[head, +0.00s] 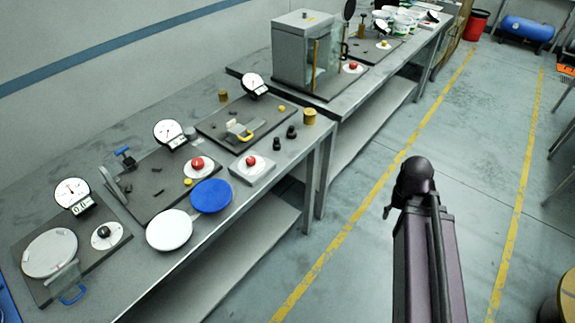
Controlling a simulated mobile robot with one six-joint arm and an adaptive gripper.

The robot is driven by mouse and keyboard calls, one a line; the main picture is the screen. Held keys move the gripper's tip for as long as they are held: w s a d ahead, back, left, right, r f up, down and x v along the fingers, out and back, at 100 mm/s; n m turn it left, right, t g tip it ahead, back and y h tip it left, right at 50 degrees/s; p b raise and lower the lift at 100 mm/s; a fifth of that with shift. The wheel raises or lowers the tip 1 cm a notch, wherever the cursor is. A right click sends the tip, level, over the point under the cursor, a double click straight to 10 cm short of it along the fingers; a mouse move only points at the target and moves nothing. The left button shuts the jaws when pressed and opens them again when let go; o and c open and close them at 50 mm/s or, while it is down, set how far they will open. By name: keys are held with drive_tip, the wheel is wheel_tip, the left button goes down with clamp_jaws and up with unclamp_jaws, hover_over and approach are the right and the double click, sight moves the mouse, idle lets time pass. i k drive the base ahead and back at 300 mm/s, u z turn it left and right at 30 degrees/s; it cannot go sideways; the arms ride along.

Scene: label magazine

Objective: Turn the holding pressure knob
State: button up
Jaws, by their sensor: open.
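Which knob is the holding pressure one cannot be told, as no label is readable. A black knob (104,231) sits on a white round plate at the near left station, beside a dial gauge (71,192) with a small digital readout. Red knobs on white plates stand farther along: one red knob (198,162) on the middle station and another red knob (251,160) on a separate block. My arm rises at the lower right, over the floor and apart from the bench; its black end (414,180) looks like a joint. No gripper fingers can be made out.
The bench (230,230) runs diagonally along the wall. It carries a blue disc (211,196), a white disc (169,230) and more gauges. A glass-fronted cabinet (293,55) stands on the farther bench. The aisle floor (350,270) between yellow lines is clear.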

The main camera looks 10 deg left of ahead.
sight(250, 161)
drive_tip(key=u, duration=0.3)
drive_tip(key=k, duration=1.35)
drive_tip(key=u, duration=0.9)
drive_tip(key=i, duration=1.45)
drive_tip(key=z, duration=0.45)
